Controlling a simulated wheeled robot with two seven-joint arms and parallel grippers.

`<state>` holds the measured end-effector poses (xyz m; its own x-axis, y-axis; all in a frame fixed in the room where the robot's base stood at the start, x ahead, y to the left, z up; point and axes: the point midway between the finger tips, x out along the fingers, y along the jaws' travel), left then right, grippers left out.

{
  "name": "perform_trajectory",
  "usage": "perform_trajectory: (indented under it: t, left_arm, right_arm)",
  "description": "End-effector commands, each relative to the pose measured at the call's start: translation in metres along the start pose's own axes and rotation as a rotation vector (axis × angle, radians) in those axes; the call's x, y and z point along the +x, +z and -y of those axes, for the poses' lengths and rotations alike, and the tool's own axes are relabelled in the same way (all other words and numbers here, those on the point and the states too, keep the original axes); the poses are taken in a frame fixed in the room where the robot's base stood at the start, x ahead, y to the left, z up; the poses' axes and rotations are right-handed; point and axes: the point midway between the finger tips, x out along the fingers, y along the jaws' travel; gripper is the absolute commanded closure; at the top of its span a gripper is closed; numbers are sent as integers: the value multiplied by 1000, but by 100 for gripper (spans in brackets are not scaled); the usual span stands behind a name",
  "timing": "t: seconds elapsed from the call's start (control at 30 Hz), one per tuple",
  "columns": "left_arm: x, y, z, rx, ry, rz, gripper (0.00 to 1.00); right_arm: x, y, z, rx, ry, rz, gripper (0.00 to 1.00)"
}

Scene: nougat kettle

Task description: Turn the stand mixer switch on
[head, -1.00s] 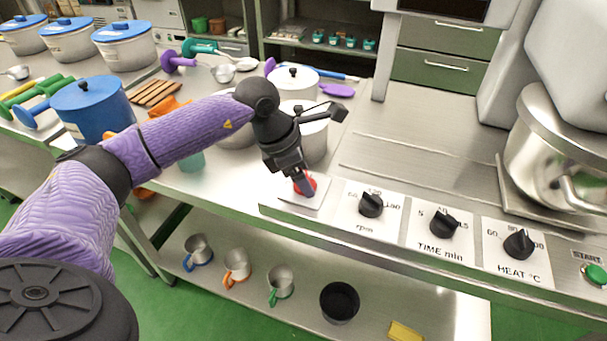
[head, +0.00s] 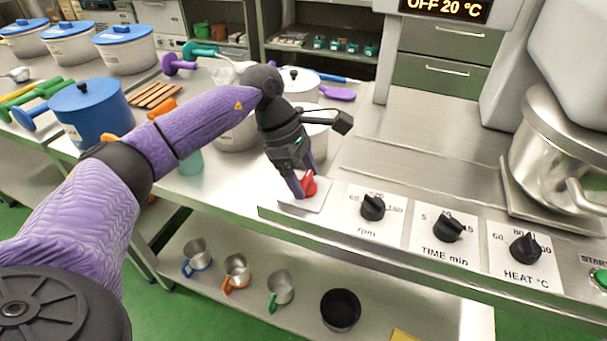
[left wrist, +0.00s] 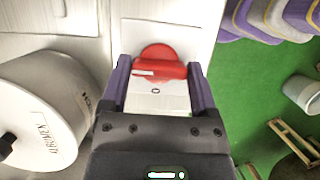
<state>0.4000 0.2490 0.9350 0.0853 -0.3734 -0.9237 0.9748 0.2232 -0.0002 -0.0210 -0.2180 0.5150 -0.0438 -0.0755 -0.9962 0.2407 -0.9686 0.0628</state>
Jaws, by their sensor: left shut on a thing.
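The red mixer switch (head: 310,184) sits on a white plate at the left end of the control panel. It also shows in the left wrist view (left wrist: 160,54) as a round red knob with a raised bar and a white mark at the bar's left part. My left gripper (head: 302,189) comes down on it from above, its purple fingers on either side of the bar. It is shut on the switch. The display (head: 446,8) at the top reads OFF 20 °C. My right gripper is not in view.
The rpm knob (head: 372,207), time knob (head: 448,229), heat knob (head: 525,248) and green start button (head: 600,278) run along the panel to the right. A steel kettle (head: 540,150) stands at the right. White pots stand close behind my left gripper.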

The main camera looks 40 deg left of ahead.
Motion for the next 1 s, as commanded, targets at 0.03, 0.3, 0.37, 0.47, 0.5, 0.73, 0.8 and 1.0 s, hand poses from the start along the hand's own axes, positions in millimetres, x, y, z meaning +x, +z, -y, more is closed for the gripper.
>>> perform_trajectory:
  t: [0.03,0.3,0.37,0.47,0.5,0.73,0.8,1.0]
  left_arm:
    - [-1,0,0,4,1,0,82]
    - [-1,0,0,6,0,0,82]
    - [-1,0,0,6,0,0,82]
    - [-1,0,0,6,0,0,11]
    - [-1,0,0,6,0,0,2]
    - [-1,0,0,5,-1,0,0]
    - [-8,0,-1,4,2,0,0]
    - [-59,2,-1,5,4,1,0]
  right_arm:
    - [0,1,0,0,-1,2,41]
    - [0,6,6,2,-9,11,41]
    - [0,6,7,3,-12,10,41]
    - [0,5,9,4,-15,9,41]
    - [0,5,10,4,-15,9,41]
    - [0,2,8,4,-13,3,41]
    - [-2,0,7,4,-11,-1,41]
    - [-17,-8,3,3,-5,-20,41]
